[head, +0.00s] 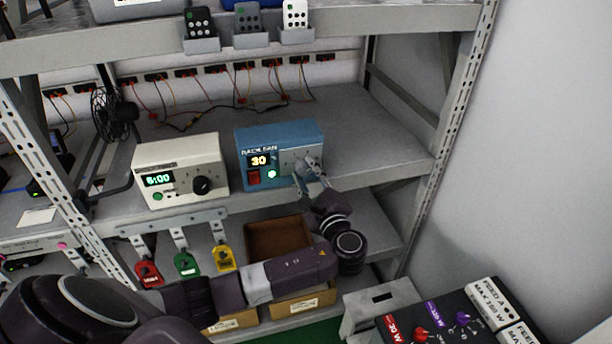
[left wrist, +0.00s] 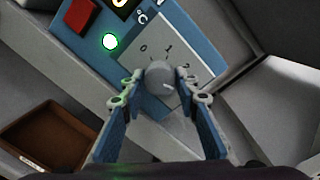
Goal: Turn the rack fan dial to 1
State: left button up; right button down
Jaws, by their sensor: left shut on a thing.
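The rack fan box (head: 257,140) is blue and stands on the middle shelf, with a lit display reading 30, a red switch (head: 254,177) and a glowing green light (head: 272,174). Its grey dial (left wrist: 160,77) shows in the left wrist view on a pale plate (left wrist: 166,43) marked 0, 1 and 2. A small light mark is on the knob's lower right; I cannot tell surely which number the dial points to. My left gripper (head: 308,168) is shut on the dial, with a finger on each side, and hides it in the head view. My right gripper is out of view.
Red, green and yellow tags (head: 187,263) hang below the shelf edge. A brown bin (head: 277,238) sits below. The shelf right of the fan box is clear up to the rack post (head: 440,130).

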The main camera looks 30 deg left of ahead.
pick_arm(q)
jog(key=shift+f+n+b, duration=0.35)
jog(key=shift+n+b, duration=0.35)
jog(key=shift+n, duration=0.1)
jog(key=n+h+b, duration=0.1)
jog(key=n+b, duration=1.1)
jog(key=b, duration=0.1)
jog(key=shift+r+n+t+b, duration=0.15)
jog(key=shift+n+t+b, duration=0.15)
jog(key=shift+n+b, duration=1.7)
jog(key=shift+s, duration=0.1)
jog(key=o, duration=1.2)
jog(key=shift+r, duration=0.15)
jog(key=shift+c, duration=0.2)
notch_tip(320, 180, up, 10)
